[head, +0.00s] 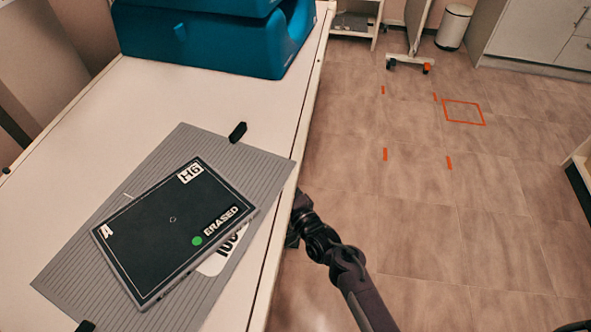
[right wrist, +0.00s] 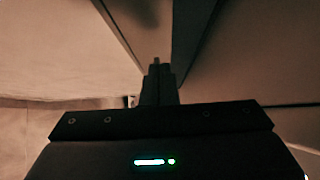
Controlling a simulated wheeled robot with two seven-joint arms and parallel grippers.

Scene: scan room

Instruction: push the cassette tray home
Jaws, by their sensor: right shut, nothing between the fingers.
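I cannot make out a separate cassette tray. My right gripper (right wrist: 157,72) is shut and empty in the right wrist view. In the head view its arm reaches to the table's right edge, where the fingers are mostly hidden. My left gripper is not in view.
The white table (head: 90,130) is clear left of the mat. The floor (head: 450,230) on the right is open, with orange tape marks (head: 464,112). A bin (head: 453,26) stands far back.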

